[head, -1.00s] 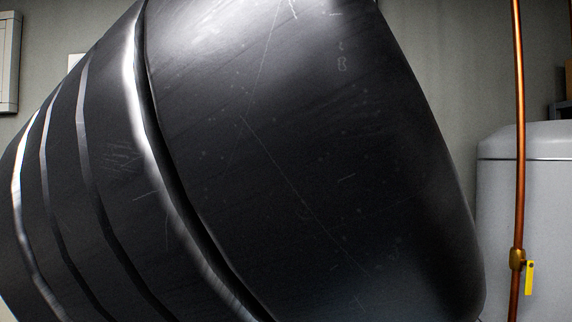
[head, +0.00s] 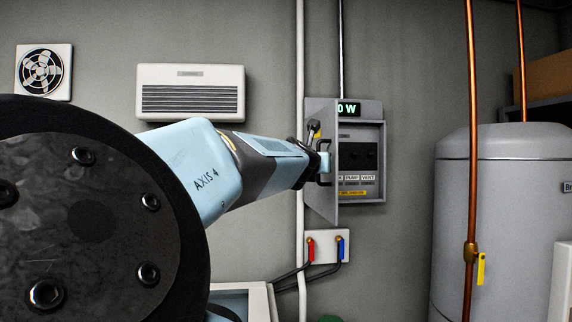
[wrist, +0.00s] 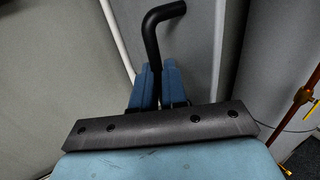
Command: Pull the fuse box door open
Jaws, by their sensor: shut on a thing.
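The grey fuse box (head: 370,135) is on the wall in the head view. Its door (head: 323,205) stands open to the left, swung out from the box's left side, and the dark interior with a row of labels shows. My gripper (head: 323,165) is at the black door handle (head: 317,183). In the wrist view the bent black handle (wrist: 154,40) rises between my two blue fingers (wrist: 158,88), which are shut on it. The exact contact is partly hidden by the finger bodies.
A white pipe (head: 300,80) runs down the wall by the door's left edge. Red and blue valves (head: 326,248) sit below. A copper pipe (head: 472,180) and a grey tank (head: 510,190) stand to the right. A white wall unit (head: 190,90) is at left.

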